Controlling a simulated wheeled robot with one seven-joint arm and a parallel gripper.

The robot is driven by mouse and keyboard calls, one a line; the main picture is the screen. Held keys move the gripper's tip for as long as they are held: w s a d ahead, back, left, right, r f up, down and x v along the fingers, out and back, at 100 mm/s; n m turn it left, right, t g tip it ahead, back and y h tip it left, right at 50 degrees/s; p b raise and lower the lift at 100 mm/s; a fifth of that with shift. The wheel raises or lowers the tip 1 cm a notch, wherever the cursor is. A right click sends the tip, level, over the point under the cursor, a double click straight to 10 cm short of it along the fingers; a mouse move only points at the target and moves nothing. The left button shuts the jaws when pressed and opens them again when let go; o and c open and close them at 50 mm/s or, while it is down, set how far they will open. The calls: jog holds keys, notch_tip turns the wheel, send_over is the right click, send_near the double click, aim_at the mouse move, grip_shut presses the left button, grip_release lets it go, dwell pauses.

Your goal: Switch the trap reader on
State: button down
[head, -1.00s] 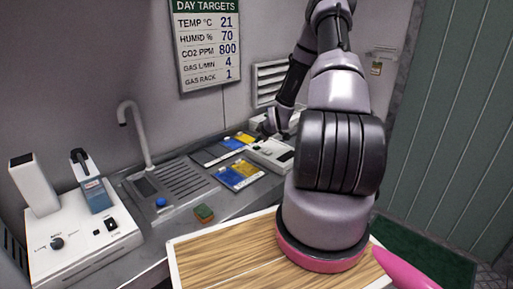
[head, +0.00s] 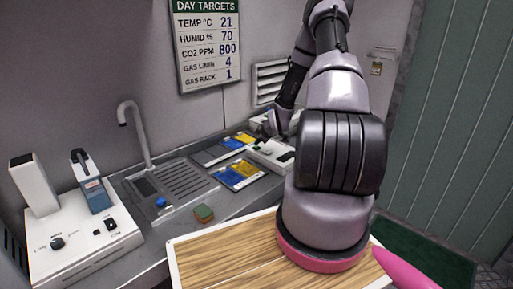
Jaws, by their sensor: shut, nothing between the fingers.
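A white box-shaped device (head: 269,155) with a dark window on its top stands on the counter at the back, beside blue and yellow cards; it looks like the trap reader. My gripper (head: 268,136) is small in this view, at the device's far left part, pointing down. Its fingers are shut with nothing between them. I cannot tell whether the fingertips touch the device. My arm hides the device's right side, and no switch can be made out clearly.
Blue and yellow cards (head: 239,174) lie on the counter (head: 227,205). Another white instrument (head: 75,243) with a knob stands at the left. A targets board (head: 206,45) hangs on the wall.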

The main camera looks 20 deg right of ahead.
jog(key=shift+f, duration=0.5)
dwell(0.6)
jog(key=shift+r, duration=0.9)
jog(key=shift+r, duration=2.5)
